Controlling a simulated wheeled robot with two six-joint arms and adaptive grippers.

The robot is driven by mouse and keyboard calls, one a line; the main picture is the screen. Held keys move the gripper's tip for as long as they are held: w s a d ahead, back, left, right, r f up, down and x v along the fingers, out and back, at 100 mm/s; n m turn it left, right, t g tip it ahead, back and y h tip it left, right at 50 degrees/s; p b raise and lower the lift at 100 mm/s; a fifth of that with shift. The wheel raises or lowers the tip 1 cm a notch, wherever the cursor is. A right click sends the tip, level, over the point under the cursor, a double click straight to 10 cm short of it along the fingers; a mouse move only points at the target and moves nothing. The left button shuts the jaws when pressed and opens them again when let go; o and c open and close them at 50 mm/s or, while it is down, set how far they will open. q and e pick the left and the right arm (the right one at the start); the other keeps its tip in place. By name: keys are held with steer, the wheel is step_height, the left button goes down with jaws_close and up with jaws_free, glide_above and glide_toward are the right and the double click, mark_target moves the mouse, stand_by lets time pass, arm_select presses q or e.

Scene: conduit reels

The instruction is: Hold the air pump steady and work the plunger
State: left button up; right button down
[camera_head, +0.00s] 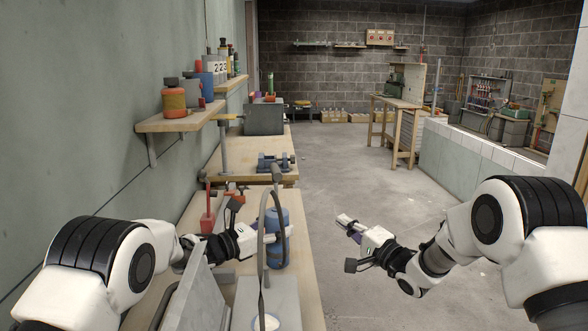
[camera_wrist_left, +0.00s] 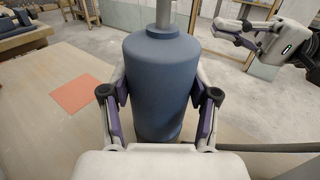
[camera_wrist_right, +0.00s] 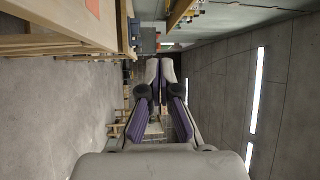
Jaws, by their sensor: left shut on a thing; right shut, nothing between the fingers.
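The air pump (camera_head: 279,250) is a blue upright cylinder on the workbench. It fills the middle of the left wrist view (camera_wrist_left: 158,85). A grey plunger rod rises from its top (camera_wrist_left: 163,18), with a dark handle (camera_head: 277,173) above it in the head view. My left gripper (camera_head: 272,235) is shut on the blue body, one finger on each side. My right gripper (camera_head: 346,222) is shut and empty, to the right of the pump and apart from it, beyond the bench edge. It also shows at the upper right of the left wrist view (camera_wrist_left: 235,35).
A grey hose (camera_head: 262,235) loops up beside the pump. A red bottle-like item (camera_head: 208,215) stands behind my left forearm. An orange flat square (camera_wrist_left: 80,97) lies on the bench. A blue vice-like tool (camera_head: 275,162) is farther back. The floor (camera_head: 350,180) at right is clear.

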steer(key=w+d+f+n+g+h, duration=0.1)
steer(key=w+d+f+h, duration=0.35)
steer(key=d+h, duration=0.2)
steer(key=n+g+y, duration=0.2)
steer(key=n+g, duration=0.6)
steer(key=g, duration=0.1)
glide_toward(276, 174)
steer(key=w+d+f, duration=0.4)
steer(key=d+f, duration=0.3)
step_height(276, 174, up, 11)
steer(key=s+a+t, duration=0.2)
steer(key=a, duration=0.1)
steer(key=s+a+f+x, duration=0.1)
steer(key=s+x, duration=0.1)
steer(key=x, duration=1)
steer(key=shift+f+y, duration=0.25)
steer(key=shift+y, duration=0.1)
